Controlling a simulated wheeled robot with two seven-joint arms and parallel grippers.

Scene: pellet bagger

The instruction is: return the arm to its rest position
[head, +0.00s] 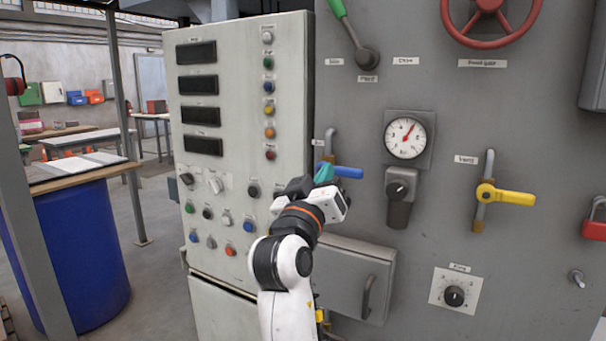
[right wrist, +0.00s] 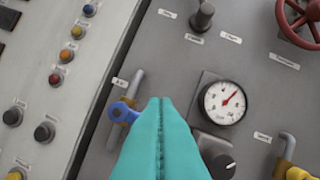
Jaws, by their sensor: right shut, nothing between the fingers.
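My right arm (head: 286,262) rises from the bottom middle of the head view in front of the machine. Its gripper (head: 324,174) has teal fingers and is near the blue valve handle (head: 347,172), partly overlapping it in the picture. In the right wrist view the teal fingers (right wrist: 160,104) are pressed together with nothing between them. The blue handle (right wrist: 122,113) shows just left of the fingertips there; I cannot tell whether they touch. My left gripper is not in view.
A control cabinet (head: 240,75) with buttons stands left. The grey machine panel carries a gauge (head: 405,136), a black knob (head: 398,189), a yellow valve handle (head: 506,195), a red wheel (head: 489,12) and a hatch box (head: 345,275) below the gripper. A blue drum (head: 80,255) stands far left.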

